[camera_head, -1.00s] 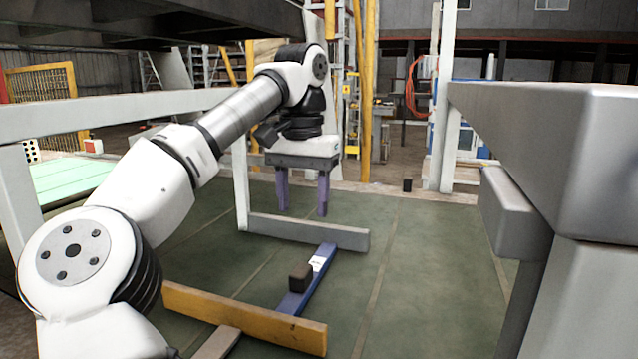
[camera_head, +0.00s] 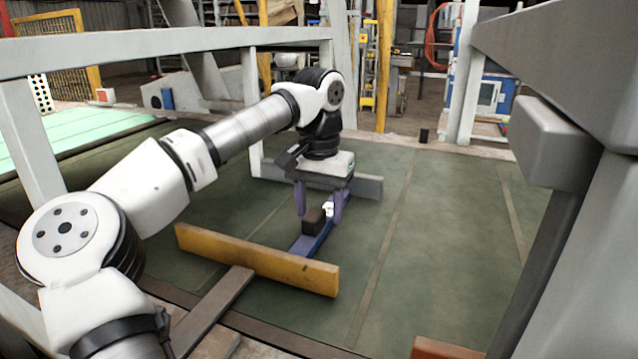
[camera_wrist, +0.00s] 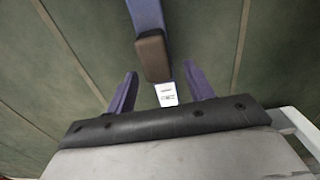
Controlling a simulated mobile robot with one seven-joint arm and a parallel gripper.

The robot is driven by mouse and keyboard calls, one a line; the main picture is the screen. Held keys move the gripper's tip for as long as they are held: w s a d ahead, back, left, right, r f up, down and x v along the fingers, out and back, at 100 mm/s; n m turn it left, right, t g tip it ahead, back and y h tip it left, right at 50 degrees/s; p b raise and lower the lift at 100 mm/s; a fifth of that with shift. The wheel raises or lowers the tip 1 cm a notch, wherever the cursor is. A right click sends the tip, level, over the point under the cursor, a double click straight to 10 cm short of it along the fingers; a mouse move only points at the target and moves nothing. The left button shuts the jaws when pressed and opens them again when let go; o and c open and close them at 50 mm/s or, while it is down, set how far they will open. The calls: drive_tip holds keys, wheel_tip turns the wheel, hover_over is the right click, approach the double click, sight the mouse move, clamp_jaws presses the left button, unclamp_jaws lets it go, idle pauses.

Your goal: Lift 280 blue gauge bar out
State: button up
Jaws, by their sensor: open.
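The blue gauge bar (camera_head: 312,241) lies on the green floor between a yellow beam and a grey beam. It has a dark brown block-like grip (camera_head: 314,220) on top and a white label (camera_head: 328,209). In the wrist view the bar (camera_wrist: 146,14), its brown grip (camera_wrist: 153,56) and its label (camera_wrist: 166,95) show between and ahead of the fingers. My gripper (camera_head: 320,212) points down over the bar, its two purple fingers open, one on each side. In the wrist view my gripper (camera_wrist: 160,90) straddles the label end and holds nothing. Whether the fingers touch the bar cannot be told.
The yellow beam (camera_head: 255,260) lies across the near end of the bar. The grey beam (camera_head: 368,187) lies at its far end. A grey frame post (camera_head: 565,260) stands at the right. A small black cylinder (camera_head: 424,135) stands farther back. The floor right of the bar is clear.

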drive_tip(key=shift+f, duration=0.45)
drive_tip(key=c, duration=1.1)
drive_tip(key=shift+r+p, duration=4.55)
drive_tip(key=shift+p, duration=0.3)
drive_tip(key=shift+c, duration=0.2)
